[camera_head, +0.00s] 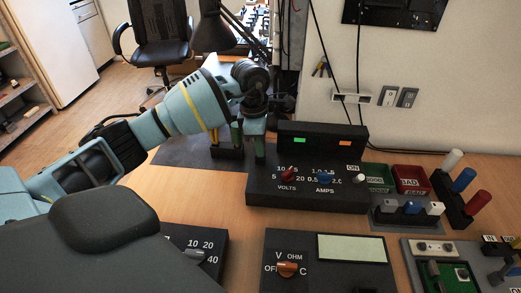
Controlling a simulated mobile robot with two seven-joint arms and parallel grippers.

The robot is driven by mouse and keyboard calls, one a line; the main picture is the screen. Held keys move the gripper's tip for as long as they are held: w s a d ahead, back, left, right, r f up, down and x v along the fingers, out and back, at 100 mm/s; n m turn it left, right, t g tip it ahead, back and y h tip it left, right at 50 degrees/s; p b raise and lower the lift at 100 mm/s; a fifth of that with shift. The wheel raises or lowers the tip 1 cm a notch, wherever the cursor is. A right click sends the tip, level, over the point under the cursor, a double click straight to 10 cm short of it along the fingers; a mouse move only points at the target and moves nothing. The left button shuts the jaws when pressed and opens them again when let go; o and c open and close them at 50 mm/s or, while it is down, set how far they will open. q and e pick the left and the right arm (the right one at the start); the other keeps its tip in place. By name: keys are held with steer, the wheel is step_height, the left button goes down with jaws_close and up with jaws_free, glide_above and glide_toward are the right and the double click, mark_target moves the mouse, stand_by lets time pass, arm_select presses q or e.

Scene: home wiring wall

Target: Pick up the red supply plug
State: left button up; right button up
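My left gripper (248,146) reaches in from the left and points down at the left end of the black power supply (310,197). Its two fingers stand apart, with a gap between them. A dark block with yellow parts (226,153) sits just behind and left of the fingers, partly covered by them. I cannot surely make out the red supply plug; it may be hidden by the gripper. A red cylinder (477,203) leans in a black rack at the right, beside a blue and a white one, far from the gripper. My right gripper is not in view.
A meter (300,277) lies in front. Green (378,184) and red (411,188) bins stand to the right. Cables hang at the wall. Some wooden tabletop is bare before the supply.

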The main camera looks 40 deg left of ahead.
arm_select(q)
jaws_close()
steer(key=shift+r, duration=0.15)
steer(key=shift+r, duration=0.5)
step_height(320, 180, up, 2)
steer(key=shift+r, duration=0.2)
steer(key=s+d+r, duration=0.1)
steer(key=s+d, duration=0.7)
steer(key=s, duration=0.5)
steer(key=shift+s+d+r+b, duration=0.2)
steer(key=shift+s+b, duration=0.15)
steer(key=shift+b, duration=0.05)
